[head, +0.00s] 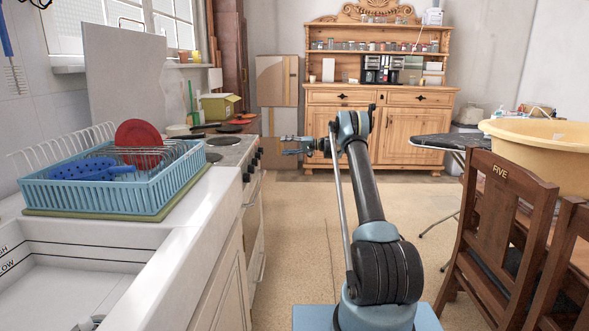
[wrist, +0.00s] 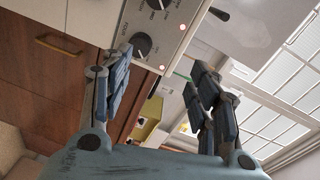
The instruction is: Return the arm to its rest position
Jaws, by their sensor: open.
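My arm rises from its base in the middle of the head view and bends toward the left at the top. My gripper (head: 290,146) is at the end of it, small in the head view, pointing left toward the stove side. In the wrist view my gripper (wrist: 165,95) has its two blue-padded fingers wide apart with nothing between them. Behind the fingers the stove's knob panel (wrist: 150,30) shows at a tilt. The gripper appears clear of the stove (head: 252,180) in the head view.
The counter with a sink and a blue dish rack (head: 110,195) runs along the left. A wooden dresser (head: 415,130) with jars stands at the back. A chair marked FIVE (head: 497,215) and a yellow basin (head: 545,150) are at the right. The floor (head: 290,240) between is clear.

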